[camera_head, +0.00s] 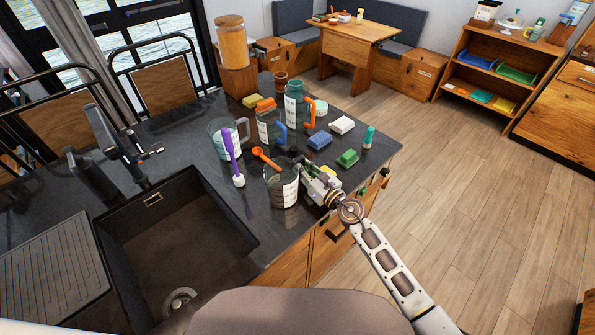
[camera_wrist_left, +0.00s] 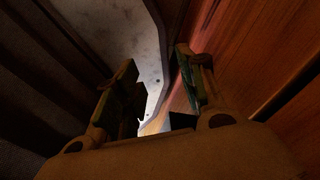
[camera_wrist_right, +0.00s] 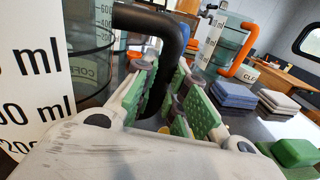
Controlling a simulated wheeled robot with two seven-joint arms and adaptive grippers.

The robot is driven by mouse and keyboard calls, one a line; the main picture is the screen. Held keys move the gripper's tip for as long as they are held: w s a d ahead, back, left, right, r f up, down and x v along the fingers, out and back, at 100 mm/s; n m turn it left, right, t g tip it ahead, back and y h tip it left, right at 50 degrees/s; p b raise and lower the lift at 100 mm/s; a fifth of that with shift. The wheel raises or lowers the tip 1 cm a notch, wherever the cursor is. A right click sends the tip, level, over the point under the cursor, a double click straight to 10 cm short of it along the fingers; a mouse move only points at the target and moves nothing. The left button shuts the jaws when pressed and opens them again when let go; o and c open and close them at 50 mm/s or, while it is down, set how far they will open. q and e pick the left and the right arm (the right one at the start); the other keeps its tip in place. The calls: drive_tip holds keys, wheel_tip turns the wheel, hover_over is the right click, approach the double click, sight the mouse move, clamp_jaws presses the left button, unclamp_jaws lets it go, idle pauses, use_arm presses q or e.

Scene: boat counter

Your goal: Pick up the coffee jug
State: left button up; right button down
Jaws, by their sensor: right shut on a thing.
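The coffee jug (camera_head: 282,186) is a clear jug with a white measuring label, standing on the dark counter near its front edge. My right gripper (camera_head: 307,170) is at the jug's right side. Its green-padded fingers (camera_wrist_right: 165,95) are shut on the jug's black handle (camera_wrist_right: 160,50). I cannot tell whether the jug's base touches the counter. My left gripper (camera_wrist_left: 160,85) is open and empty beside a wooden surface, outside the head view.
Behind the jug stand a blue-handled jug (camera_head: 267,128), an orange-handled jug (camera_head: 294,108) and a grey-handled jug (camera_head: 219,142). An orange spoon (camera_head: 266,158) is close by. Blue (camera_head: 320,140) and green (camera_head: 347,158) sponges lie to the right. The sink (camera_head: 175,245) is at left.

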sight(302, 154)
drive_tip(key=shift+r, duration=0.15)
wheel_tip(302, 154, up, 7)
drive_tip(key=p, duration=0.5)
drive_tip(key=shift+r+p, duration=0.15)
drive_tip(key=shift+p, duration=0.15)
drive_tip(key=shift+r, duration=1.15)
